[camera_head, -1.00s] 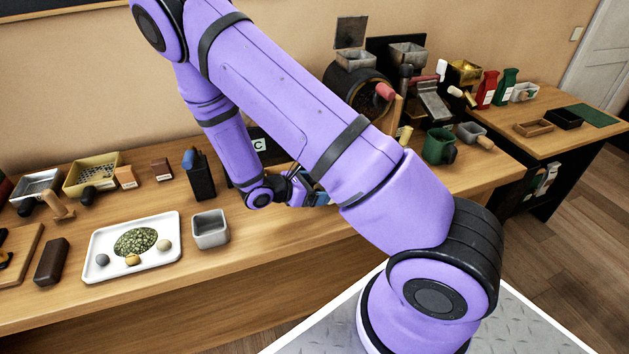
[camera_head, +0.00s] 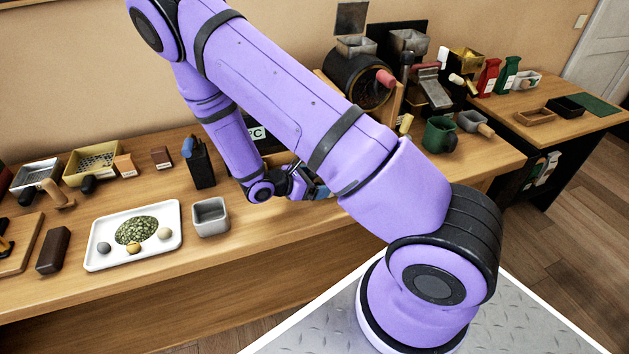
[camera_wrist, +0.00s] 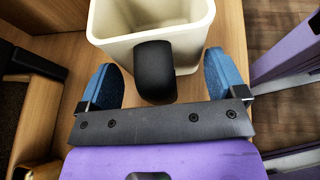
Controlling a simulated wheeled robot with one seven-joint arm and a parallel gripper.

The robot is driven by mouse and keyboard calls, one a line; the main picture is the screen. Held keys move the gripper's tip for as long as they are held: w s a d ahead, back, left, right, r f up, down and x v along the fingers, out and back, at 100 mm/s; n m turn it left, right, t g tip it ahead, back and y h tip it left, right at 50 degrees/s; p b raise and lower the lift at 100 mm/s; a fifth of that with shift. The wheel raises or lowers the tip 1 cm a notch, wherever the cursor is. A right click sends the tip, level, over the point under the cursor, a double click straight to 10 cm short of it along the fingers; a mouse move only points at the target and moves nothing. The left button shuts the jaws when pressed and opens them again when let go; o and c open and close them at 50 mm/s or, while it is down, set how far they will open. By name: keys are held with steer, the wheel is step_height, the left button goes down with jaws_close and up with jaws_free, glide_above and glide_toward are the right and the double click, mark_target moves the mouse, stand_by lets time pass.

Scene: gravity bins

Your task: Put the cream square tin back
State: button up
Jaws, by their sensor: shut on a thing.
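The cream square tin (camera_wrist: 112,38) is in the wrist view, top centre. It is open-topped and looks empty, with a black rounded handle (camera_wrist: 155,72) pointing toward my wrist. My gripper (camera_wrist: 160,82) is shut on the tin, with a blue fingertip on each side and the handle between them. The exact contact is hard to see. In the head view my gripper (camera_head: 318,190) is over the middle of the bench, largely behind my purple arm. The tin cannot be made out there.
A grey square tin (camera_head: 211,229) and a white tray (camera_head: 108,262) with seeds and small stones stand left on the bench (camera_head: 260,243). A dark block with a blue-handled tool (camera_head: 201,168) is behind. A drum roaster (camera_head: 357,80) and green mug (camera_head: 437,134) are to the right.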

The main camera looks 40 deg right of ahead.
steer(key=shift+f, duration=0.4)
steer(key=o, duration=1)
steer(key=shift+c, duration=0.2)
steer(key=v, duration=1.1)
steer(key=shift+d, duration=0.1)
